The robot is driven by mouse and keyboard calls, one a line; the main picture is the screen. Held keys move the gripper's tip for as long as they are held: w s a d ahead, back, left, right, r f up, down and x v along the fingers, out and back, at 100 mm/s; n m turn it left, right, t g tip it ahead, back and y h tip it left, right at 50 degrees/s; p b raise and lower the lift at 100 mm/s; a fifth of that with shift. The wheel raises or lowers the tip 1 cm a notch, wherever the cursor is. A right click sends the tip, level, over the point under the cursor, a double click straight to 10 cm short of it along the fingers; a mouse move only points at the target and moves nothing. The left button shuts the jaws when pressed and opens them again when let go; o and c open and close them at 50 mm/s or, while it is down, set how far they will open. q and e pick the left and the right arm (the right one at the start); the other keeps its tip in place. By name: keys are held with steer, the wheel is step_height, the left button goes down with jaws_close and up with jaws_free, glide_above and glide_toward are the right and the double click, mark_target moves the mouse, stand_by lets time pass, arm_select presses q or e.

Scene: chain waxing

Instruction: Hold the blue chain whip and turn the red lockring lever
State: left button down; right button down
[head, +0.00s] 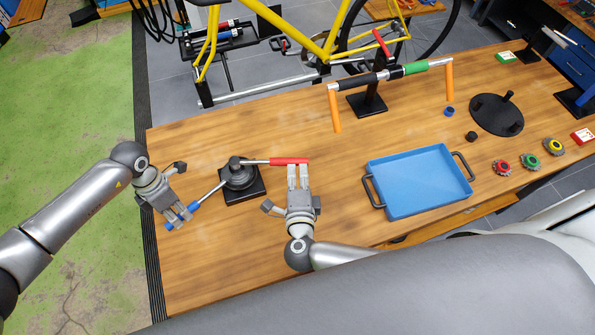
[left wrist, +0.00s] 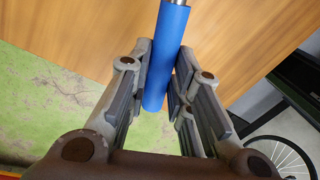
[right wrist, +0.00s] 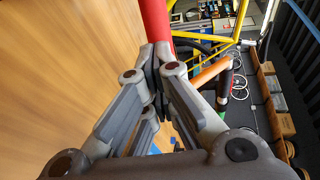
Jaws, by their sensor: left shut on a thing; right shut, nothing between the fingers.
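The dark sprocket fixture (head: 240,177) stands on a black base on the wooden bench. The chain whip's silver bar runs from it down-left to a blue handle (head: 169,226), which also shows in the left wrist view (left wrist: 167,55). My left gripper (head: 184,214) is shut on this blue handle, with fingers on both sides. The lockring lever's red handle (head: 289,161) points right from the fixture's top. My right gripper (head: 298,168) is shut and empty, its fingertips right at the red handle's near side. In the right wrist view the red handle (right wrist: 156,20) rises beyond the closed tips; contact is unclear.
A blue tray (head: 418,184) with black handles lies right of my right gripper. A handlebar stand (head: 367,103) stands behind, with a round black stand (head: 496,114) and several small coloured parts at right. A yellow bike frame (head: 318,45) is beyond the bench. The front-left bench top is clear.

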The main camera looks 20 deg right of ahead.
arm_select(q)
steer(key=shift+r, duration=0.1)
arm_select(e)
steer(key=shift+w+d+r, duration=0.1)
steer(key=shift+w+d, duration=0.05)
steer(key=shift+w, duration=0.3)
stand_by(0.6)
arm_select(q)
steer(key=shift+a, duration=0.1)
arm_select(e)
steer(key=shift+w+d+y, duration=0.3)
steer(key=shift+w+d, duration=0.2)
steer(key=shift+w, duration=0.25)
arm_select(q)
steer(key=shift+w, duration=0.1)
arm_select(e)
steer(key=w+d+n+y, duration=0.1)
steer(key=w+n+y, duration=0.5)
steer(key=w+y, duration=0.2)
steer(key=shift+w, duration=0.5)
